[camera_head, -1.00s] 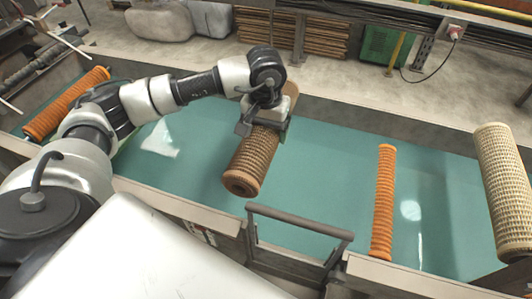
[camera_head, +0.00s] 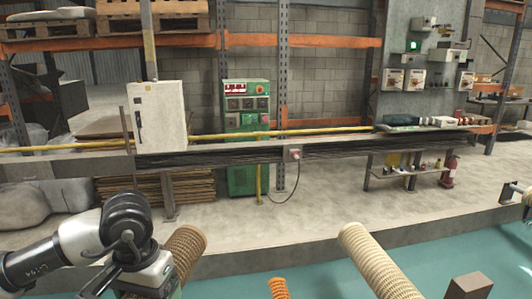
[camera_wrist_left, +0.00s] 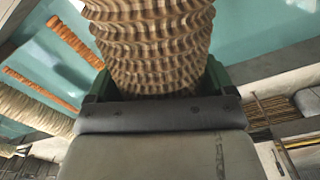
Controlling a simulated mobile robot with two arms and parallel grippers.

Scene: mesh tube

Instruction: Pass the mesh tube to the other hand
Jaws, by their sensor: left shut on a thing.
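The brown ribbed mesh tube (camera_head: 187,243) is held at the lower left of the head view, its upper end tilted up to the right. My left gripper (camera_head: 150,283) is shut around it, and its lower part is cut off by the frame edge. In the left wrist view the tube (camera_wrist_left: 150,40) fills the top middle, with the jaws (camera_wrist_left: 157,85) on both sides of it.
A beige tube (camera_head: 375,262) and an orange tube end (camera_head: 278,289) show at the bottom, over the teal surface (camera_head: 320,284). A brown block (camera_head: 468,287) is at lower right. Behind are a concrete ledge, a white cabinet (camera_head: 158,117) and a green machine (camera_head: 246,110).

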